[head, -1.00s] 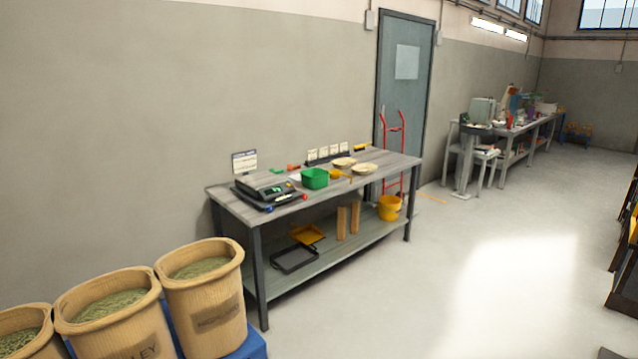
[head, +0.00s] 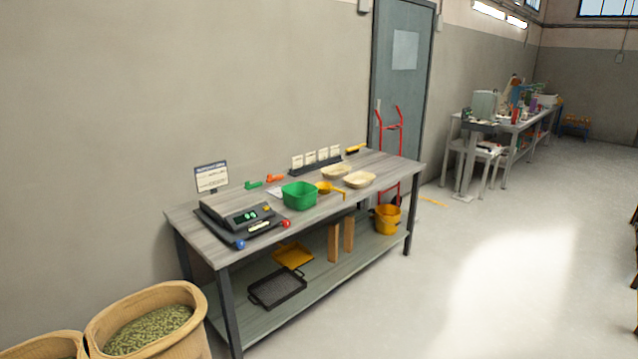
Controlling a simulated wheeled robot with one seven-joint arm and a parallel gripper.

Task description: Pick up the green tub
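The green tub (head: 299,196) stands upright on the grey wooden top of the workbench (head: 188,222), near its middle. It sits just right of the black scale (head: 238,219) and left of a yellow scoop (head: 326,188). The tub looks empty, though its inside shows only in part. My gripper is not in view.
Two pale shallow bowls (head: 360,180) stand right of the tub. The lower shelf holds a dark tray (head: 277,288), wooden blocks (head: 334,243) and a yellow bucket (head: 387,219). A tan sack of pellets (head: 188,293) stands at the lower left. The floor (head: 450,290) right of the bench is clear.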

